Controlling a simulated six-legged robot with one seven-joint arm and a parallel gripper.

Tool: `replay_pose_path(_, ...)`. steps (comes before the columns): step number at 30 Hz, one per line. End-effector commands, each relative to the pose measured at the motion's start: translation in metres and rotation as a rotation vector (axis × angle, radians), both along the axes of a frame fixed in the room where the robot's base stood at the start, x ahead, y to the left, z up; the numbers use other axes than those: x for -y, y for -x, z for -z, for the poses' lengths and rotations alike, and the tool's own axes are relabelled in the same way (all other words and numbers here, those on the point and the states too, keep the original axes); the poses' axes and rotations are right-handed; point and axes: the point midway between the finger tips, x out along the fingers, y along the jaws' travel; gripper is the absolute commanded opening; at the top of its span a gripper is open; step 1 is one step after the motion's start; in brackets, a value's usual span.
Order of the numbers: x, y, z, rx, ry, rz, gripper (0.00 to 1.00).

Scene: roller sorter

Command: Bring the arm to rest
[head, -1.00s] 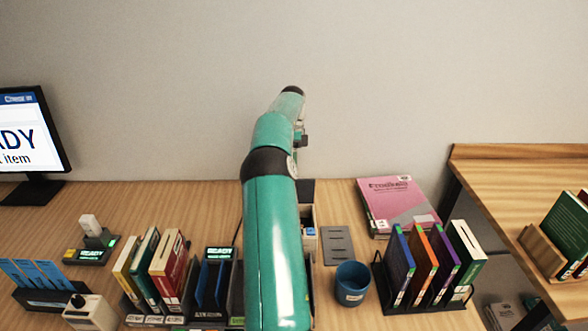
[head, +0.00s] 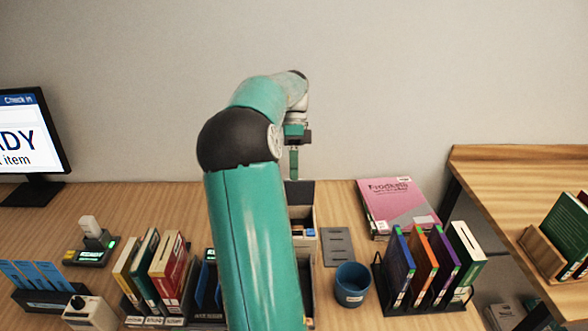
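My teal arm rises from the bottom middle of the head view, bends at a black elbow joint and reaches away over the desk. My gripper (head: 293,165) points down at its far end, above the dark open-topped box (head: 302,190) on the desk. I see the gripper side-on and small, with a thin teal-grey finger part hanging below the dark wrist. Whether its fingers are apart or together, or hold anything, I cannot tell. My arm hides part of the desk and some of the sorter slots behind it.
Upright books (head: 168,270) stand left of my arm, and a rack of books (head: 425,265) stands right. A blue cup (head: 351,283), a grey slotted plate (head: 337,246) and a pink book (head: 397,204) lie right. A monitor (head: 30,135) stands far left. The air above the desk is clear.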

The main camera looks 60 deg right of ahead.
Motion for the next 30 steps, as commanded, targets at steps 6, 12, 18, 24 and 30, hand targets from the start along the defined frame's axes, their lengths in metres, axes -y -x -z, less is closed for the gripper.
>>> replay_pose_path(6, -0.011, 0.006, -0.006, -0.001, 0.002, 0.000, 0.31)
replay_pose_path(12, -0.012, 0.007, -0.006, -0.001, 0.001, 0.000, 0.31)
replay_pose_path(18, -0.012, 0.006, -0.006, 0.000, 0.000, 0.001, 0.31)
replay_pose_path(24, -0.012, 0.006, -0.006, 0.001, 0.001, -0.001, 0.31)
replay_pose_path(30, -0.031, -0.009, -0.012, 0.076, 0.013, -0.108, 0.31)
